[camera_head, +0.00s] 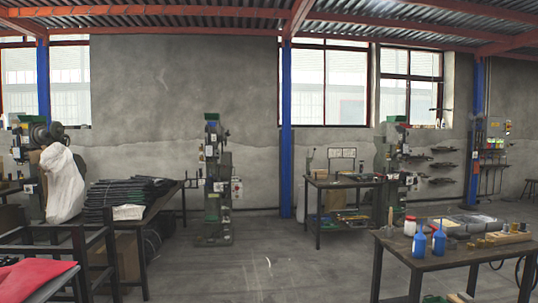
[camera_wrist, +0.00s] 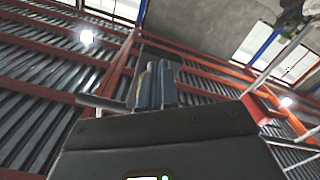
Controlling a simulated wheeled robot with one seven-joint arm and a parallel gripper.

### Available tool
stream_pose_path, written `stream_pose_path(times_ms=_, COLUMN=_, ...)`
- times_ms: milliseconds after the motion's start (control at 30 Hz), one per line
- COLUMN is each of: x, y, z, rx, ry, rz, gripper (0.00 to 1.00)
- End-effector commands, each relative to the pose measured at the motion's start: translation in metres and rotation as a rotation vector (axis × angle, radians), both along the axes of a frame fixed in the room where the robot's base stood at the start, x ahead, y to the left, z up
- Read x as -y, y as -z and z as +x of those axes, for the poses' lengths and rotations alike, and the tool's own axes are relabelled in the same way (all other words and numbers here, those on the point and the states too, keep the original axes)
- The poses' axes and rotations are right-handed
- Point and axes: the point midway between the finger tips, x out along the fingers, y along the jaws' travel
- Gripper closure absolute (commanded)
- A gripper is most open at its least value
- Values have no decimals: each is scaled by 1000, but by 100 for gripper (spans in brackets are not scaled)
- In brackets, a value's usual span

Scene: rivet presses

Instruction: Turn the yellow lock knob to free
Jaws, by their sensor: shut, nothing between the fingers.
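In the head view a green rivet press (camera_head: 217,180) stands upright against the back wall, left of the middle. A second green press (camera_head: 393,160) stands further right, and a third (camera_head: 28,165) is at the far left, partly covered by a white sheet. I cannot make out a yellow lock knob in either view; the presses are too small and far away to show one. My gripper (camera_wrist: 155,85) shows in the wrist view, its two fingers together and empty, pointing up toward the roof. It is not in the head view and touches no press.
A table (camera_head: 455,252) with blue bottles (camera_head: 419,243) and small parts stands at the near right. A dark bench (camera_head: 330,184) stands mid-right. A left table holds stacked dark strips (camera_head: 125,192). Blue columns (camera_head: 286,130) rise at the back. The middle floor (camera_head: 260,265) is clear.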

Motion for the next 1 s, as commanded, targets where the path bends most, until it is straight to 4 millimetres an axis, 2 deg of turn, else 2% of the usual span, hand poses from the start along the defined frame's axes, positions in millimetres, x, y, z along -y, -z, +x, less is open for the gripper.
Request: stream_pose_path(times_ms=1000, x=-1, y=-9, z=0, rx=0, ry=0, rz=1, gripper=100)
